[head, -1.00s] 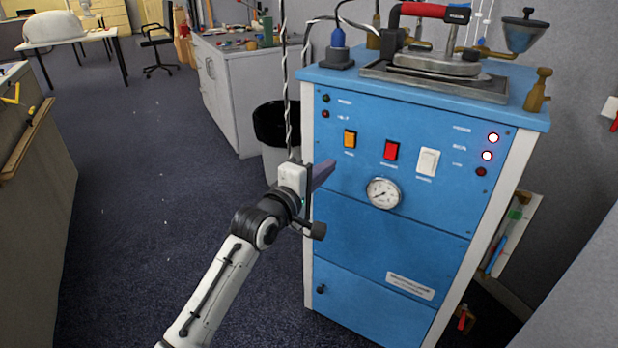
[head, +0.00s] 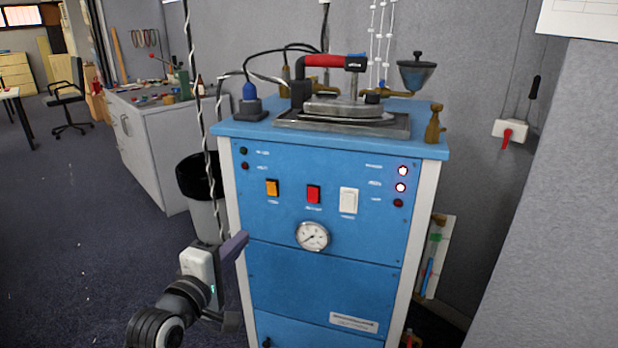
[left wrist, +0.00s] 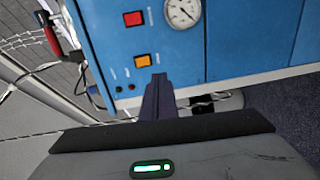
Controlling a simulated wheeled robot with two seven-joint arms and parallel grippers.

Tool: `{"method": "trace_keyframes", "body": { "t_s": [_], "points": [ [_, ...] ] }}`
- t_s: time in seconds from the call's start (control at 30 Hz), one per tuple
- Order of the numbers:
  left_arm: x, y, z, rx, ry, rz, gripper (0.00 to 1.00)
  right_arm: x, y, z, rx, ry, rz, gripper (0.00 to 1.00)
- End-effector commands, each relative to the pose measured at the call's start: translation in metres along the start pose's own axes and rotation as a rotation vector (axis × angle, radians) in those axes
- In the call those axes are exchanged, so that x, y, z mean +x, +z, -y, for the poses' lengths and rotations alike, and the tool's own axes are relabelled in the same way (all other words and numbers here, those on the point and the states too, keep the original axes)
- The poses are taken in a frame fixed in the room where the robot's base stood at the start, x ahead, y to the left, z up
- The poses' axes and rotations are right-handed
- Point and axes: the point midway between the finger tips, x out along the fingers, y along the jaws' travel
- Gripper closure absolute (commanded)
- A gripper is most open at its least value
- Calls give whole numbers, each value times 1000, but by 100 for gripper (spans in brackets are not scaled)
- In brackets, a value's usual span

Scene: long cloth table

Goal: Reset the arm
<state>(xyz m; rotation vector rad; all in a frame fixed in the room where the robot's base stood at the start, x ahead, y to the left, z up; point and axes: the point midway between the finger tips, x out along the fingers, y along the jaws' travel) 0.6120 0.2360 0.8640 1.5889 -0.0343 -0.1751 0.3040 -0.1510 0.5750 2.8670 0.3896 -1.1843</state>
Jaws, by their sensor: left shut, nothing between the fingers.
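My left gripper (head: 236,246) is at the lower left of the head view, in front of the left edge of a blue machine (head: 330,270). Its dark fingers are together with nothing between them. In the left wrist view the shut fingers (left wrist: 158,80) point toward the blue front panel (left wrist: 232,45). The panel carries a gauge (head: 312,236), an orange switch (head: 272,187) and a red switch (head: 313,194). My right gripper is not in either view.
An iron with a red handle (head: 325,61) rests on a plate on top of the machine. A black bin (head: 197,178) and a grey cabinet (head: 150,150) stand behind at left. Open carpet (head: 70,240) lies to the left. A grey wall (head: 560,200) closes the right side.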

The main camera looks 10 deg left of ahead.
Motion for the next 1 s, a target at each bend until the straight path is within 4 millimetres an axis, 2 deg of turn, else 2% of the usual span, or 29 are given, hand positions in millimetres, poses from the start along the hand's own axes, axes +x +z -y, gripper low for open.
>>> {"method": "trace_keyframes", "body": {
  "t_s": [0.07, 0.17, 0.27, 0.3, 0.4, 0.5, 0.6, 0.7, 0.8, 1.0],
  "points": [
    [-7, 6, 19, 63, -39, 7, 100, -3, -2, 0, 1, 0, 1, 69],
    [-28, 19, 64, 241, -126, 33, 100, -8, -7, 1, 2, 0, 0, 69],
    [-66, 40, 123, 497, -238, 100, 100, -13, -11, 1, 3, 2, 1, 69],
    [-85, 49, 146, 609, -280, 140, 100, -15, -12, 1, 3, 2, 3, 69],
    [-136, 72, 196, 875, -365, 257, 100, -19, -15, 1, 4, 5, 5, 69],
    [-187, 92, 235, 1103, -419, 388, 100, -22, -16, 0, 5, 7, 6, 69],
    [-229, 109, 261, 1275, -443, 504, 100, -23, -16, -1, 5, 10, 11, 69],
    [-256, 119, 275, 1386, -447, 586, 100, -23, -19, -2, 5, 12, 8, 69],
    [-270, 124, 281, 1443, -445, 628, 100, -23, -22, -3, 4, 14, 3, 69],
    [-272, 125, 283, 1458, -443, 637, 100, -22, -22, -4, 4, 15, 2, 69]
  ]
}}
